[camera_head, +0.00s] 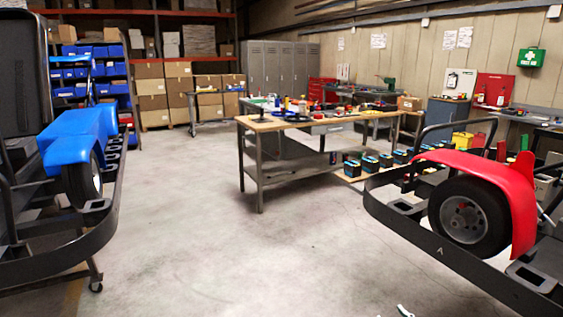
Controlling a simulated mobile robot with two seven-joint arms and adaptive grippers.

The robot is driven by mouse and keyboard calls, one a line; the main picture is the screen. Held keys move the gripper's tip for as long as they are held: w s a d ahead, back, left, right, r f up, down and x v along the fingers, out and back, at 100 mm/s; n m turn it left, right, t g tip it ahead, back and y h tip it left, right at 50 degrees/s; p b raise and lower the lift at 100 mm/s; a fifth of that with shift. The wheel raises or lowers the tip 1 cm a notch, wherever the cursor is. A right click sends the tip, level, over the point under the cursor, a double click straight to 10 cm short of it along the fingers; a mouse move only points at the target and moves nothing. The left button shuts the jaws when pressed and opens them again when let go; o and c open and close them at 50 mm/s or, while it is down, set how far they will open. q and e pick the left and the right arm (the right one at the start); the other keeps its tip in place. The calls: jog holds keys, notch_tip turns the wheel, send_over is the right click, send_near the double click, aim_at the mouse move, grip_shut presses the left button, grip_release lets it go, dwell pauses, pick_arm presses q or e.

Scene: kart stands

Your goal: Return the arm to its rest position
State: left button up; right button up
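A small white and dark piece (404,311) pokes in at the bottom edge, right of centre. It looks like the tip of my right gripper, but too little of it shows to be sure or to tell open from shut. My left gripper and both arms are out of view. No object is seen held.
A kart with blue bodywork (77,134) stands on a raised stand at left; a kart with a red fender (496,176) is at right. A workbench (258,123) with tools and bottles stands mid-room. Batteries (369,164) line a low board. The concrete floor (200,230) between is clear.

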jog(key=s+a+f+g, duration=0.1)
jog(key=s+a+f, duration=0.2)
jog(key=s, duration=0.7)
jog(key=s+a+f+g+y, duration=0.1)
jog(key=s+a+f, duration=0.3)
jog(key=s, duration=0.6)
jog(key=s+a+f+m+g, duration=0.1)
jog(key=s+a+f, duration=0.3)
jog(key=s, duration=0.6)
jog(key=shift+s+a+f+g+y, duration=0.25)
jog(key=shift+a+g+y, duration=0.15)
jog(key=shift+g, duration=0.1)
